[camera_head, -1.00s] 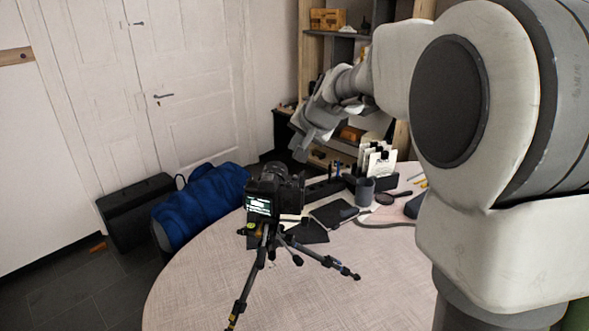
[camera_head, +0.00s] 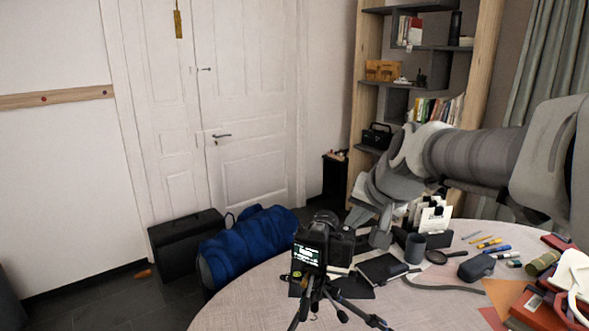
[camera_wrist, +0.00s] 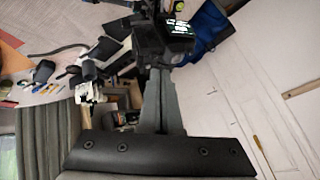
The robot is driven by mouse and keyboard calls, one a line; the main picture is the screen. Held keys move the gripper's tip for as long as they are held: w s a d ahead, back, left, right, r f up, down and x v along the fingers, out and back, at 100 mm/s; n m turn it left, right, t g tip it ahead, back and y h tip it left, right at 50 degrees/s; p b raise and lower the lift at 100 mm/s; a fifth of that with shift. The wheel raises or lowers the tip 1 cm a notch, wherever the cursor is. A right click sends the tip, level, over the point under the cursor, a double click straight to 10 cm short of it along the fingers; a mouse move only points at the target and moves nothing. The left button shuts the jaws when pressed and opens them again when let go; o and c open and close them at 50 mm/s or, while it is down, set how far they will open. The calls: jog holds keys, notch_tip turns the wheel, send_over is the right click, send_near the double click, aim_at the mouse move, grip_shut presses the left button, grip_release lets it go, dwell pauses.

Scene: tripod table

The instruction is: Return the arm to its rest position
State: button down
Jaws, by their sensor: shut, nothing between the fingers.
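My gripper (camera_head: 379,238) is shut and empty. In the head view it hangs in front of the back of the table, just right of the black camera (camera_head: 318,246). The camera stands upright on a small black tripod (camera_head: 322,291) with its lit screen facing me. My arm reaches in from the right edge, bent down at the wrist. In the wrist view the gripper's closed fingers (camera_wrist: 160,75) point toward the camera (camera_wrist: 163,42). I cannot tell how far apart they are. The round table (camera_head: 245,312) carries the tripod.
A dark cup (camera_head: 415,248), a card holder (camera_head: 433,221), a black notebook (camera_head: 382,268), pens and red books (camera_head: 541,315) lie to the right. A shelf (camera_head: 487,75) stands behind. A blue bag (camera_head: 246,247) and a black case (camera_head: 183,240) are on the floor at left.

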jog(key=s+f+n+g+h, duration=0.1)
jog(key=s+f+n, duration=0.1)
jog(key=s, duration=0.9)
jog(key=s+d+f+n+g+h, duration=0.1)
jog(key=s+f+n, duration=0.1)
jog(key=s, duration=0.9)
jog(key=shift+d+f, duration=0.25)
jog(key=shift+f, duration=0.55)
